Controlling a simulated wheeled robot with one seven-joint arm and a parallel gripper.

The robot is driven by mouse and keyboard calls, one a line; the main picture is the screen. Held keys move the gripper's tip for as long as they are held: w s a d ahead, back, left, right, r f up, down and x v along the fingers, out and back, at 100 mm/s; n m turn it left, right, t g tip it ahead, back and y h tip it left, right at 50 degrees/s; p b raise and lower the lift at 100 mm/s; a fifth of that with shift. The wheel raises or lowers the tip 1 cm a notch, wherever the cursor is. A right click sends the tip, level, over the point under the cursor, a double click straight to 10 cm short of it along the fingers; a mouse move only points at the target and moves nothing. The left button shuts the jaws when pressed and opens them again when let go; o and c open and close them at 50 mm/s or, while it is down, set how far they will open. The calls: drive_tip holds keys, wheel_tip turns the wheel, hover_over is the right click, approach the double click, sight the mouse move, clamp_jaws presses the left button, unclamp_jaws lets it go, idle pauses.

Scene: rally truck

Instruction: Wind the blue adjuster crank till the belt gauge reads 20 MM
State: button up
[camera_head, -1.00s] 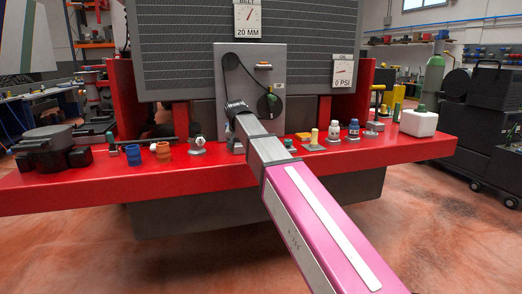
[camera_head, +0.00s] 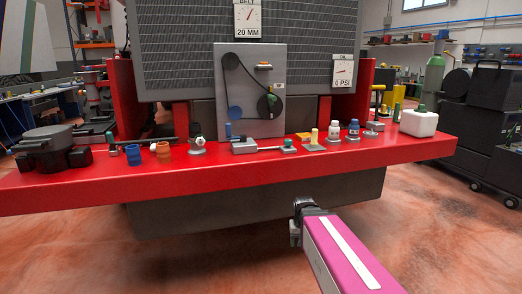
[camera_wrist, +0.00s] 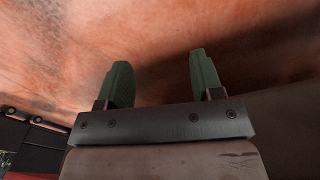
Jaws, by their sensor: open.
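The belt gauge (camera_head: 248,18) hangs on the grille at the top, with a red needle and "20 MM" below its dial. Below it is a grey panel (camera_head: 262,125) with a black belt. A blue disc (camera_head: 236,113) is at the panel's lower left. A small upright blue handle (camera_head: 228,130) stands just below it; I take this for the crank, but it is too small to be sure. My gripper (camera_wrist: 160,62) is open and empty in the wrist view, its green fingers over the floor. In the head view it is below and in front of the red bench, apart from everything.
The red bench (camera_head: 300,172) carries blue and orange fittings at left and a lever (camera_head: 268,148) in the middle. Several caps and a white jug (camera_head: 419,122) are at right. The oil gauge (camera_head: 343,71) reads 0 PSI. The floor in front is clear.

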drive_tip(key=s+d+f, duration=0.2)
drive_tip(key=s+f, duration=0.1)
drive_tip(key=s, duration=0.2)
drive_tip(key=shift+d+f+g, duration=0.3)
drive_tip(key=shift+d+f, duration=0.05)
drive_tip(key=shift+d, duration=0.05)
